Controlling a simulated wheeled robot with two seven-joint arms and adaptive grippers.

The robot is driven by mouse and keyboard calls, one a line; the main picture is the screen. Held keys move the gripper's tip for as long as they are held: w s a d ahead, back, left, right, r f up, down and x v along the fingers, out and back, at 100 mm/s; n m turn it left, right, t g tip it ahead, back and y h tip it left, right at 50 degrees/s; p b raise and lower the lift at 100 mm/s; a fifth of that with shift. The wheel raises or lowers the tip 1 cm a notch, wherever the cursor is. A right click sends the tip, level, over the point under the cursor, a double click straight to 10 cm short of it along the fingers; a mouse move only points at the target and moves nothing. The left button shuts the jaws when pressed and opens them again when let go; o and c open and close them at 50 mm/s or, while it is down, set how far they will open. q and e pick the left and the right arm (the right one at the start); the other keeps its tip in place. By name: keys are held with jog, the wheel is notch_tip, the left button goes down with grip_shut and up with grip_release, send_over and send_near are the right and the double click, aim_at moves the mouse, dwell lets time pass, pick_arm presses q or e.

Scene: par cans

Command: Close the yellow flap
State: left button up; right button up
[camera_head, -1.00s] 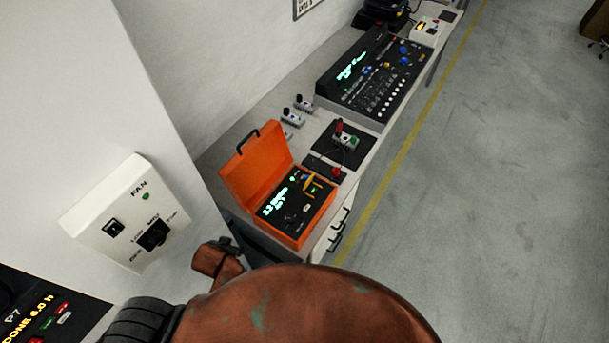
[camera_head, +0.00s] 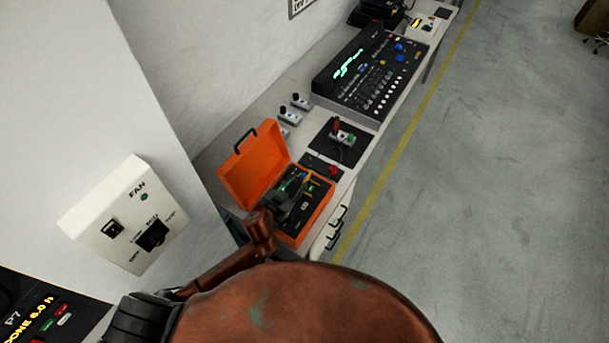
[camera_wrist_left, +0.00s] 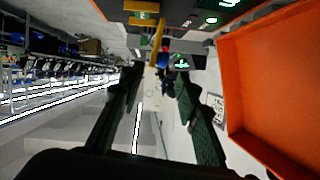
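The orange case (camera_head: 317,218) stands open on the bench, its lid (camera_head: 252,165) raised at the left. On its dark panel is a small yellow flap (camera_head: 309,187), which also shows at the top of the left wrist view (camera_wrist_left: 155,42), sticking out from the panel. My left gripper (camera_head: 290,186) is over the panel, close to the flap, and covers part of the display. In the left wrist view its two dark fingers (camera_wrist_left: 157,76) are apart with the flap beyond their tips. I cannot tell whether they touch it. My right gripper is not in view.
The orange lid (camera_wrist_left: 270,85) stands close to the right of the left fingers. A black mat with a small device (camera_head: 343,137) and a large console (camera_head: 370,75) lie farther along the bench. A fan control box (camera_head: 125,215) is on the wall at left.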

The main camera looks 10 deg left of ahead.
aim_at(304, 175)
pick_arm(q)
jog(key=x, duration=0.6)
jog(key=shift+w+f, duration=0.1)
jog(key=shift+w, duration=0.15)
jog(key=shift+c, duration=0.5)
